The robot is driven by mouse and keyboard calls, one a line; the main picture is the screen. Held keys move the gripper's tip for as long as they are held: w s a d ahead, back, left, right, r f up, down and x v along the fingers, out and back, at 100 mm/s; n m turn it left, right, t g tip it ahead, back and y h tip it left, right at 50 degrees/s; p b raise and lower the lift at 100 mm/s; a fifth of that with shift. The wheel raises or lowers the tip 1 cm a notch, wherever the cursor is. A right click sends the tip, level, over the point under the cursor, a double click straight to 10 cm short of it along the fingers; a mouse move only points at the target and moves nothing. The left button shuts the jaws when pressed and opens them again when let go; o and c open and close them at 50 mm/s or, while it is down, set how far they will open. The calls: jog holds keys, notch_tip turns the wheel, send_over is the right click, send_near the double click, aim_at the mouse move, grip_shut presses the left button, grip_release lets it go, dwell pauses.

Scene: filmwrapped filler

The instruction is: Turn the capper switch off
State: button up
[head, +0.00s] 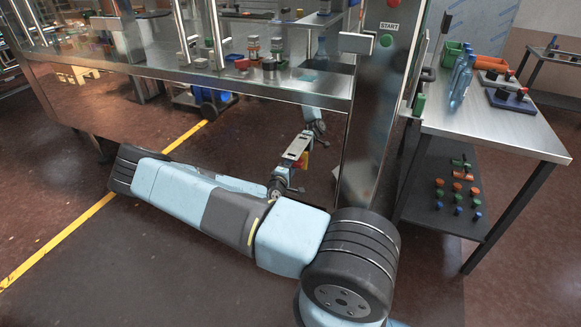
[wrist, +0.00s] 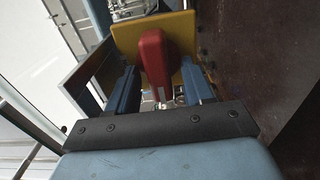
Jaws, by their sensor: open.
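The capper switch shows in the wrist view as a red handle (wrist: 153,58) on a yellow plate (wrist: 183,27). The handle runs roughly up and down in that picture, with its lower end between my fingers. My gripper (wrist: 159,78) is open, with one blue finger on each side of the handle. Gaps show on both sides, so the fingers look clear of it. The handle's exact angle is not clear there.
A steel bench (head: 240,82) with jars and bottles stands above the switch area. A metal column with a green START button (head: 384,41) rises right of it. A side table (head: 497,128) with blue bottles stands further right. Dark floor (head: 140,270) is open at lower left.

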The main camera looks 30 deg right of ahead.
jog(key=v, duration=1.3)
jog(key=shift+s+a, duration=0.2)
jog(key=shift+a, duration=0.1)
jog(key=shift+f, duration=0.1)
